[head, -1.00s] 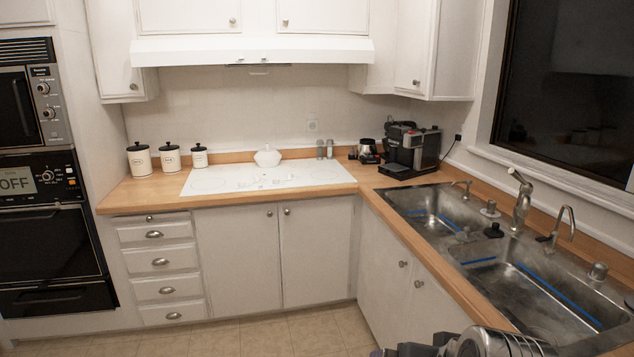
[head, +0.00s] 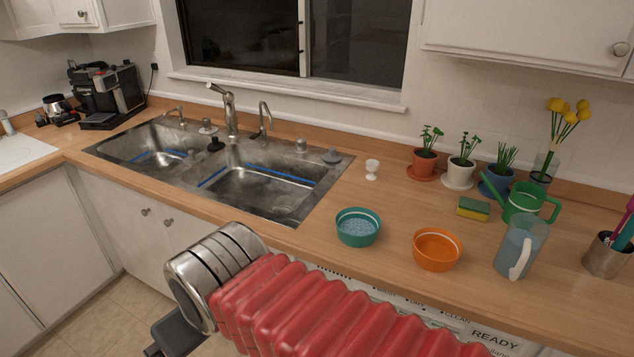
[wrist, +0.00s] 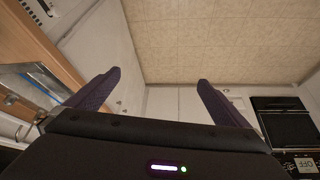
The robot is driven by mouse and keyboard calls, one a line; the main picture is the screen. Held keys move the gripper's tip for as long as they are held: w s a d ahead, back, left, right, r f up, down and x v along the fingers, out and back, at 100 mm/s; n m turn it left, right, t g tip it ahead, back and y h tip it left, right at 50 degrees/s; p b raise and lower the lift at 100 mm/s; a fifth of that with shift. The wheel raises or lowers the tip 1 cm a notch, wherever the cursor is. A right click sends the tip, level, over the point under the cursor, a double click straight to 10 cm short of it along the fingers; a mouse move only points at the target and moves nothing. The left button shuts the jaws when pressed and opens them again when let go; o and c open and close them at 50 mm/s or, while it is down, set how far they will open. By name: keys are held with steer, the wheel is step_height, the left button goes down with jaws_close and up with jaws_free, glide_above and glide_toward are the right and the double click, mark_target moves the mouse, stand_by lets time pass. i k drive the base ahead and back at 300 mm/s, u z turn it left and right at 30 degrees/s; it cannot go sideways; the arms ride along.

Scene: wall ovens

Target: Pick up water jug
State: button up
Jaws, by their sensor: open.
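The water jug, a clear grey-blue pitcher (head: 524,240) with a white handle, stands upright on the wooden counter at the right of the head view. The handle faces the near edge of the counter. My gripper (wrist: 160,80) is open and empty in the wrist view, with its two dark fingers spread over the floor and cabinets. In the head view my arm crosses the bottom, left of the jug, and the gripper is mostly hidden behind or below it. The jug is not recognisable in the wrist view.
An orange bowl (head: 437,250) and a teal bowl (head: 357,227) stand left of the jug. A green watering can (head: 528,204) and a sponge (head: 473,209) are close behind it. A utensil holder (head: 606,258) stands at its right. The sink (head: 262,185) is further left.

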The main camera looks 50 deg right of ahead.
mark_target(526, 234)
steer(key=z, duration=3.15)
